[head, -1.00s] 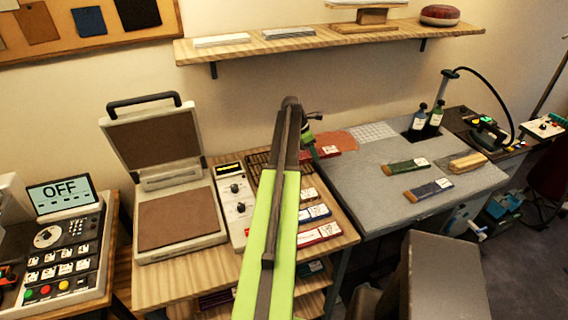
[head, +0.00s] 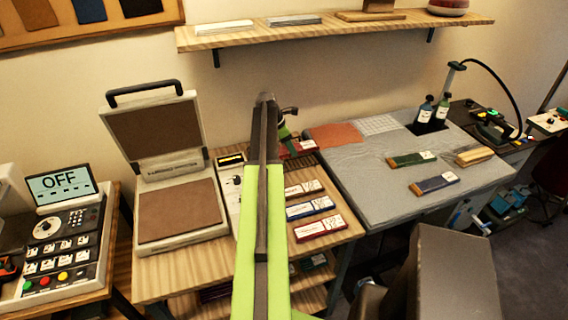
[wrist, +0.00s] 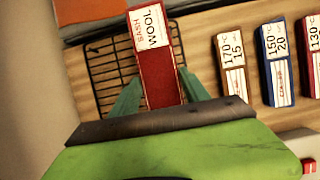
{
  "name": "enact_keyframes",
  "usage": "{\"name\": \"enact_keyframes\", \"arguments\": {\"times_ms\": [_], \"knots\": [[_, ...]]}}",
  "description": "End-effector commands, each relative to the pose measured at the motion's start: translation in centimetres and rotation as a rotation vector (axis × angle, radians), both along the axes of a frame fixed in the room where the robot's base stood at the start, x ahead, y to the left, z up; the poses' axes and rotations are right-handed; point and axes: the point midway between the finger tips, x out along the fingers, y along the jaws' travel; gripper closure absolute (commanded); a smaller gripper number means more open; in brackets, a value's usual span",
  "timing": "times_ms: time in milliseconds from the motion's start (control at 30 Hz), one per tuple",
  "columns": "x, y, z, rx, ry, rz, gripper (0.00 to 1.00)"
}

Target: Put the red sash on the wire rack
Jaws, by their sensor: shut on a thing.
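The red sash (wrist: 158,85) is a flat red bar with a white label reading "SASH WOOL". My gripper (wrist: 160,78) has its green fingers shut on the sash's long sides in the wrist view. The black wire rack (wrist: 104,72) lies under and around the sash there, with its grid showing on both sides. I cannot tell whether the sash touches it. In the head view the sash (head: 304,147) shows just right of my arm.
Brown, blue and red labelled bars (head: 312,208) lie on the wooden table in front of the rack. An open press (head: 180,211) stands to the left. The grey worktop (head: 365,185) at right holds green and blue bars and an orange cloth (head: 336,135).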

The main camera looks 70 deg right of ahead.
Motion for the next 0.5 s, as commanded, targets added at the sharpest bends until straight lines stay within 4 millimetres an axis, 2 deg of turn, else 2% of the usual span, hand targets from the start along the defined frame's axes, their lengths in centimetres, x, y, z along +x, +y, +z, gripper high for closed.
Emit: {"name": "enact_keyframes", "arguments": {"times_ms": [33,100,333,500], "knots": [[0.8,0.4,-1.0,0.0,0.0,0.001,0.88],[1.5,0.7,-1.2,0.0,0.0,0.001,0.88],[1.8,0.9,-1.6,0.0,0.0,-0.001,0.88],[1.8,0.9,-4.6,0.0,0.0,0.0,0.88]]}}
